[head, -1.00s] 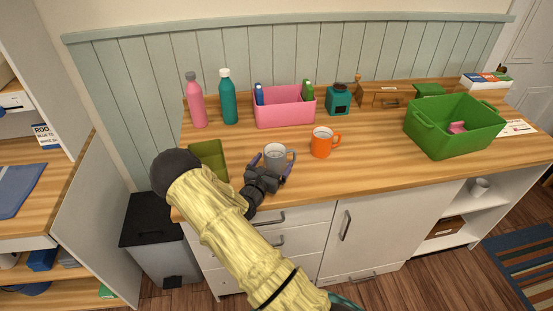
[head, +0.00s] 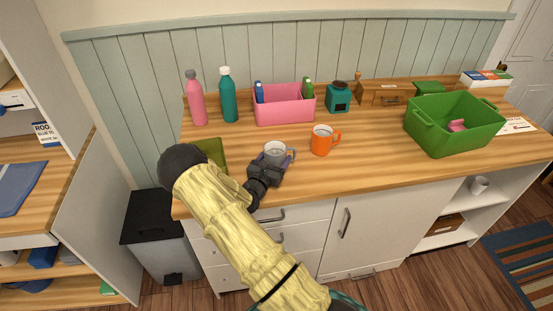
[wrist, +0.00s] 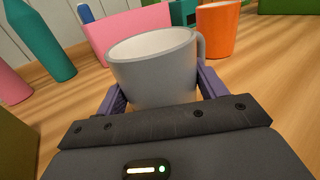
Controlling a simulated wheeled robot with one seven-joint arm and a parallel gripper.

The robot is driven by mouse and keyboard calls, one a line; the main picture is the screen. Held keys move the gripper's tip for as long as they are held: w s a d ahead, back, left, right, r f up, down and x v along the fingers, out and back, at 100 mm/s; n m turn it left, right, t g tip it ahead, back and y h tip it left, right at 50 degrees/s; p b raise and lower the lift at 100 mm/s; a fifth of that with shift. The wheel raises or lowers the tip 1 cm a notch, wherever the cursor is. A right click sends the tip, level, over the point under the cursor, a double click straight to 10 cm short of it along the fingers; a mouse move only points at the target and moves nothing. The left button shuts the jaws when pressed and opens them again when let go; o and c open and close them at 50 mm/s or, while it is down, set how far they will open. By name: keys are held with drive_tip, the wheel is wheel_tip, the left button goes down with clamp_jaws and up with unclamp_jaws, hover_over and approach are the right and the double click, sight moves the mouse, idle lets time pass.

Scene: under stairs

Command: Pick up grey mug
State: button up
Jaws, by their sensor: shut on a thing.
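The grey mug (head: 275,149) stands upright on the wooden counter, white inside. In the wrist view the grey mug (wrist: 155,70) fills the middle, with its handle at the right. My gripper (head: 276,158) is shut on the mug, one finger on each side of its body. The two purple fingers of my gripper (wrist: 160,92) flank the mug in the wrist view. The mug's lower front is hidden behind my gripper, and I cannot tell whether its base touches the counter.
An orange mug (head: 321,141) stands close to the right. Behind are a pink bin (head: 284,113), a teal bottle (head: 228,98) and a pink bottle (head: 195,100). An olive container (head: 212,150) is at the left. A green crate (head: 450,136) stands at the right, with bare counter before it.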

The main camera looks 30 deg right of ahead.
drive_tip(key=shift+r, duration=0.25)
wheel_tip(320, 180, up, 10)
drive_tip(key=b, duration=0.1)
drive_tip(key=shift+f, duration=0.25)
idle(0.8)
idle(0.6)
drive_tip(key=o, duration=0.4)
drive_tip(key=shift+w, duration=0.1)
drive_tip(key=c, duration=0.8)
drive_tip(key=shift+c, duration=0.2)
